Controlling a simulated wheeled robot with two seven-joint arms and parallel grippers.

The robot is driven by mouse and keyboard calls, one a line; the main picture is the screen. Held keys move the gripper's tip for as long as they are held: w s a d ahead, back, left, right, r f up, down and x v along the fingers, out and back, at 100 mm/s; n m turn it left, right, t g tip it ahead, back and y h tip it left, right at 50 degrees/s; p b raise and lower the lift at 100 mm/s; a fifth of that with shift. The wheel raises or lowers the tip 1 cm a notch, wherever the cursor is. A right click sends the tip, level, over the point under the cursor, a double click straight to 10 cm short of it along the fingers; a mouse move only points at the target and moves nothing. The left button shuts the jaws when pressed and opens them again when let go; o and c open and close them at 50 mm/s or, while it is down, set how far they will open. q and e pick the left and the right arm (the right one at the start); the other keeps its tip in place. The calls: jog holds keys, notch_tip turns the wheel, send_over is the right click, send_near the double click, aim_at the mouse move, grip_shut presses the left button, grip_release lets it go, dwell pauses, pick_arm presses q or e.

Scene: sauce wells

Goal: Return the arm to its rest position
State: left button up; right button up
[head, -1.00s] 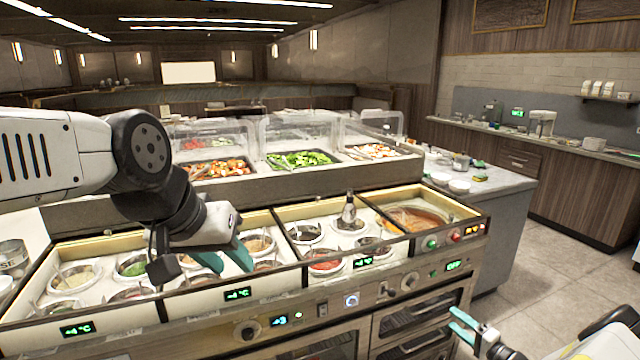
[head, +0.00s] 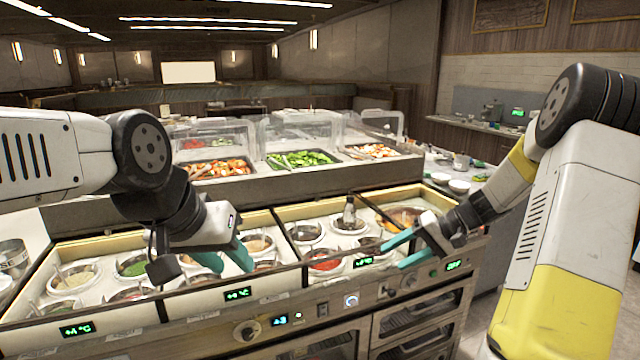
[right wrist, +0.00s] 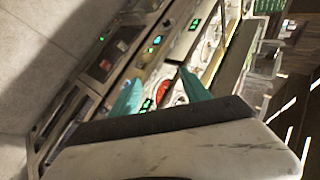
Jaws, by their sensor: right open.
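My right gripper (head: 396,250) is open and empty in the head view. Its teal fingers point left over the front edge of the sauce counter (head: 290,309), near the counter's right part. The right wrist view shows the same two fingers (right wrist: 158,92) spread apart, with the counter beyond them. My left gripper (head: 226,262) is over the wells at the middle left, with its teal fingers pointing down right. Whether it is open or shut is unclear, and I see nothing held in it.
Round sauce wells, such as one with red sauce (head: 325,261) and one with green (head: 132,266), sit in the counter. Clear covers (head: 300,132) stand over salad trays further back. A side table with white bowls (head: 459,186) is at right.

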jog(key=s+a+r+t+h, duration=0.1)
jog(key=s+a+r+h, duration=0.1)
jog(key=s+r, duration=0.3)
jog(key=s+a+r+n+t+h, duration=0.1)
jog(key=s+r, duration=0.4)
jog(key=s, duration=0.6)
jog(key=s+a+r+t+h, duration=0.1)
jog(key=s+a+r+h, duration=0.2)
jog(key=s, duration=0.5)
jog(key=shift+s+r+n+h, duration=0.3)
jog(key=shift+r+h, duration=0.3)
jog(key=shift+r, duration=0.6)
